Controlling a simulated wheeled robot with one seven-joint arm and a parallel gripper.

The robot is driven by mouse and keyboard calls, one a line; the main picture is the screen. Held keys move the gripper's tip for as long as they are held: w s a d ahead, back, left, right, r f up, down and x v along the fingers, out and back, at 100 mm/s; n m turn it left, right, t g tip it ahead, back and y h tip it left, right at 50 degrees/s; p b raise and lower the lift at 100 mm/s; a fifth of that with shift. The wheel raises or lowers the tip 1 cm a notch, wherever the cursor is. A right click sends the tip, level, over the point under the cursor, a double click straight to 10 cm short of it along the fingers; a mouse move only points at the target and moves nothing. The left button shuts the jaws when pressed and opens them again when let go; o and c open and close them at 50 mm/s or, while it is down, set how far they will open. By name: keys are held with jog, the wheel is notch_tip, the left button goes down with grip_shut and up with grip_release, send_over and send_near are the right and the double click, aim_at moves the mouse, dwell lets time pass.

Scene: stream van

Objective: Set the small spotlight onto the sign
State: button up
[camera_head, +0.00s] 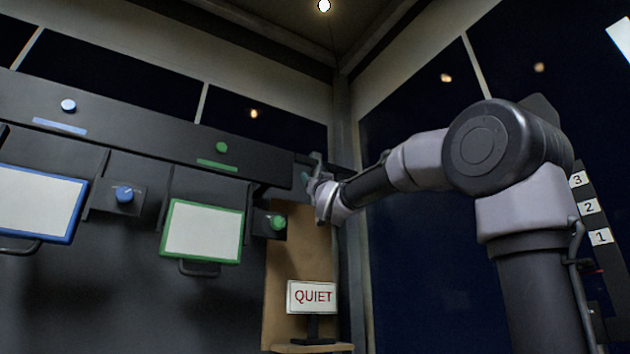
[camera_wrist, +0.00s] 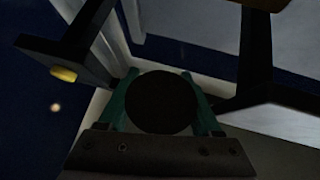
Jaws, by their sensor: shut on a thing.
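The sign (camera_head: 312,297) is a small white board reading QUIET in red, on a dark stand at the lower middle of the head view. My gripper (camera_head: 312,180) is well above it, beside the right end of the dark overhead shelf. In the wrist view, the two green fingers of my gripper (camera_wrist: 161,90) are shut on a dark round thing (camera_wrist: 162,103), which appears to be the small spotlight. In the head view the held thing is too small to make out clearly. The sign cannot be told for certain in the wrist view.
A blue-framed screen (camera_head: 38,204) and a green-framed screen (camera_head: 202,231) hang at left, with a blue knob (camera_head: 124,194) and a green knob (camera_head: 278,223). A brown board (camera_head: 283,290) stands behind the sign. Numbered labels (camera_head: 589,207) are at right.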

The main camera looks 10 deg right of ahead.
jog(key=o, duration=1.4)
jog(key=v, duration=1.1)
jog(key=shift+w, duration=0.1)
